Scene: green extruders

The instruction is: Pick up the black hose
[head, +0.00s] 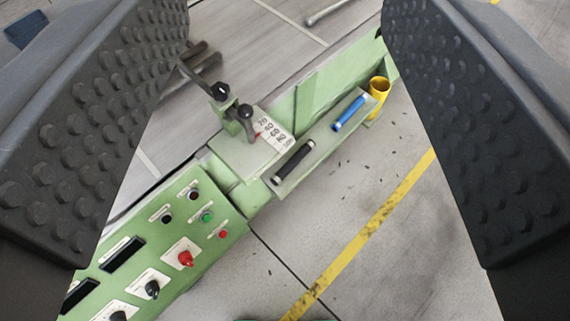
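A short black cylinder with pale metal ends, which fits the black hose (294,163), lies on a narrow green ledge (318,149) of the green machine, near the picture's middle. A similar blue cylinder (349,114) lies farther up the same ledge. Both lie tilted along it, apart from each other. My gripper (285,30) is open, with its black studded fingers at the left and right edges of the head view. Nothing is between the fingers in contact with them. The black hose shows in the gap between them, fully visible.
A yellow cup (378,88) stands at the ledge's far end. Left of the hose are a numbered scale (272,130) and black-knobbed levers (246,111). A control panel (170,250) with buttons is lower left. Floor with a yellow line (375,225) is open at right.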

